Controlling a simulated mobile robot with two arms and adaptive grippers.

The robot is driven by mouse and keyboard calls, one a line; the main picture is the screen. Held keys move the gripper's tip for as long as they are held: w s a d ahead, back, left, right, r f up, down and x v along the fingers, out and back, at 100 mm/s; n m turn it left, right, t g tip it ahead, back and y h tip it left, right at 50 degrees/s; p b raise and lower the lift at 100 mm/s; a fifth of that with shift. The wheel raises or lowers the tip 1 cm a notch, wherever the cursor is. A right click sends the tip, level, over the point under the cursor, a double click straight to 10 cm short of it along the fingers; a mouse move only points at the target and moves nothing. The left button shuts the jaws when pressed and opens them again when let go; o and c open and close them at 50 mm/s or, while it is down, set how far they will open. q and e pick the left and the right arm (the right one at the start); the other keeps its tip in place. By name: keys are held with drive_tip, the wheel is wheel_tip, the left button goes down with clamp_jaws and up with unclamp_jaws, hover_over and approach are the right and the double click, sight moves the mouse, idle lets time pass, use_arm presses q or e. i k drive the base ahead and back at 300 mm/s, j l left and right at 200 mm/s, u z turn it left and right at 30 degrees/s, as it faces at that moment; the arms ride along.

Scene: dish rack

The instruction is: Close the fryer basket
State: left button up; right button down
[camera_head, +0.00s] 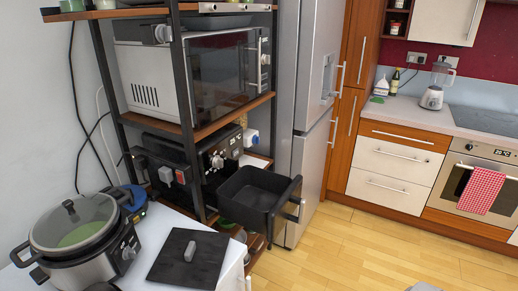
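The black fryer basket (247,190) is an open-topped, square-cornered drawer standing out to the right from the dark appliance on the middle shelf of the rack. Its front carries a dark handle (287,203) with a silver part, facing right. I can see into the basket, and it looks empty. The dark fryer body (208,152) with silver controls is behind it, partly hidden by the shelf's post.
A microwave (222,75) stands on the shelf above. A slow cooker (80,238) and a black square lid (188,256) sit on the white surface at front left. A fridge (314,110) stands behind the basket. The wooden floor (350,245) to the right is largely clear.

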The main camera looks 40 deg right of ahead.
sight(260, 201)
drive_tip(key=z, duration=1.55)
